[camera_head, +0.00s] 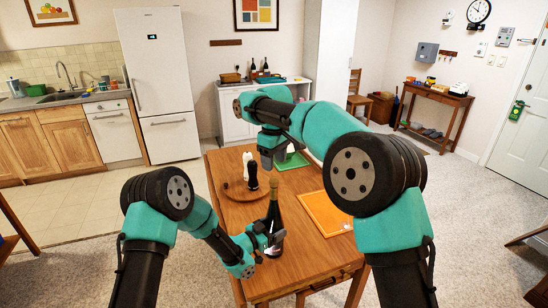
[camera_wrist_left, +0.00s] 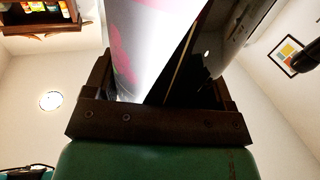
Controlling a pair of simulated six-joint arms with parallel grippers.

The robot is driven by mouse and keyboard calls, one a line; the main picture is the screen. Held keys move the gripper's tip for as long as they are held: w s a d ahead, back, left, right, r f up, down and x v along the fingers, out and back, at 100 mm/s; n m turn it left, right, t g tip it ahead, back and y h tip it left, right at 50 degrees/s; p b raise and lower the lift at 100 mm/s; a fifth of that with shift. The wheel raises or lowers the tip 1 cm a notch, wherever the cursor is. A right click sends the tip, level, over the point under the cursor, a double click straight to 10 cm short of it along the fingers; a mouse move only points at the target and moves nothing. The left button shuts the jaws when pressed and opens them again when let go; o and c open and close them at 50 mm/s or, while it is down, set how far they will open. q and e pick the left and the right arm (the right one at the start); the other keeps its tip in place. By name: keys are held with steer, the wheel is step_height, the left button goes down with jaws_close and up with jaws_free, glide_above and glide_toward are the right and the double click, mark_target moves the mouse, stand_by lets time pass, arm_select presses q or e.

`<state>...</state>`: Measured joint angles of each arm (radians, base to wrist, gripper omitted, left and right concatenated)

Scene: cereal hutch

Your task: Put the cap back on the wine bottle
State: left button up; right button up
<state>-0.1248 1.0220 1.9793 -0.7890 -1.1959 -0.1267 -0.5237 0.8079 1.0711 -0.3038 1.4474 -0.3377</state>
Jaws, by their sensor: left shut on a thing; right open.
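The dark wine bottle (camera_head: 273,208) stands upright near the front of the wooden table. My left gripper (camera_head: 272,239) is shut around its lower body. In the left wrist view the bottle's dark glass (camera_wrist_left: 222,45) and its white and pink label (camera_wrist_left: 150,40) fill the space between the fingers. My right gripper (camera_head: 268,158) is open, higher up and farther back, above the far part of the table. I see nothing in it. I cannot make out the cap in either view, and the bottle's top is too small to judge.
A round wooden tray (camera_head: 233,196) with a white shaker (camera_head: 247,165) and a black mill (camera_head: 252,178) is behind the bottle. An orange board (camera_head: 325,213) lies to the right. A green board (camera_head: 291,161) is at the back, partly hidden by my right arm.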

mark_target(274, 180)
steer(key=n, duration=0.4)
steer(key=shift+r, duration=0.15)
steer(key=n, duration=0.4)
steer(key=shift+r, duration=0.1)
steer(key=n, duration=0.3)
steer(key=shift+r+n, duration=0.1)
steer(key=shift+n, duration=0.3)
steer(key=n, duration=0.4)
steer(key=shift+r, duration=0.1)
steer(key=shift+f, duration=4)
